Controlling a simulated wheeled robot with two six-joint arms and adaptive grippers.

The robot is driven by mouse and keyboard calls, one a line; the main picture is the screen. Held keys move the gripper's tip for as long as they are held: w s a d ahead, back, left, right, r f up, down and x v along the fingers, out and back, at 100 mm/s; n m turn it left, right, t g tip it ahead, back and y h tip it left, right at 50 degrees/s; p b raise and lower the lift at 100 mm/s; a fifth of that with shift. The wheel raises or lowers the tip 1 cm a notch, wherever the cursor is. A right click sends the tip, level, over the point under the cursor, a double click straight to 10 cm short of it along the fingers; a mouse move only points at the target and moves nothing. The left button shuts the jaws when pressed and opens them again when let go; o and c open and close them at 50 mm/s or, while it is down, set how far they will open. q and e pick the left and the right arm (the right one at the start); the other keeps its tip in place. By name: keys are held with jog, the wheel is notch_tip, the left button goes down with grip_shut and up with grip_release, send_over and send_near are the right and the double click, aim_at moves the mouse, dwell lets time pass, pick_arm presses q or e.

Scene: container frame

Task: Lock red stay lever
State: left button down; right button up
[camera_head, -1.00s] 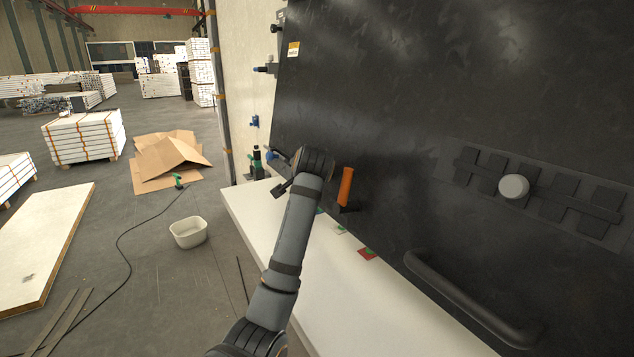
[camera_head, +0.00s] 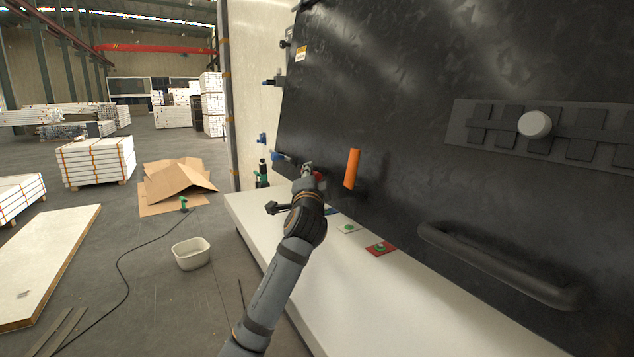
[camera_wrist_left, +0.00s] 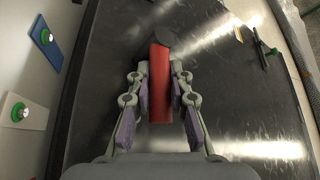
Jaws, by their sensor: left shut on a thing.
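The red stay lever (camera_wrist_left: 159,84) stands between the two fingers of my left gripper (camera_wrist_left: 160,76) in the left wrist view. The gripper is shut on it, with a finger on each side. In the head view, my left gripper (camera_head: 308,172) is at the lower left of the black panel (camera_head: 420,60). Only a small red part of the lever (camera_head: 319,176) shows beside the fingers there. How the lever's base sits is hidden. My right gripper is in neither view.
An orange handle (camera_head: 352,168) stands just right of my left gripper. A white ledge (camera_head: 330,285) below carries a red plate (camera_head: 381,249) and a white plate (camera_head: 348,228). A black bar handle (camera_head: 490,262) is at the lower right. A blue clamp (camera_head: 283,156) is left.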

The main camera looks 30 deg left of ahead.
pick_arm(q)
jog(key=shift+s+r, duration=0.1)
jog(key=shift+r, duration=0.25)
jog(key=c, duration=1.2)
grip_release()
jog(key=shift+a+f, duration=0.1)
jog(key=shift+f, duration=0.1)
jog(key=shift+s+f, duration=0.15)
jog(key=v, duration=1.1)
jog(key=shift+s+d, duration=0.25)
jog(key=shift+s, duration=0.05)
jog(key=shift+f, duration=0.1)
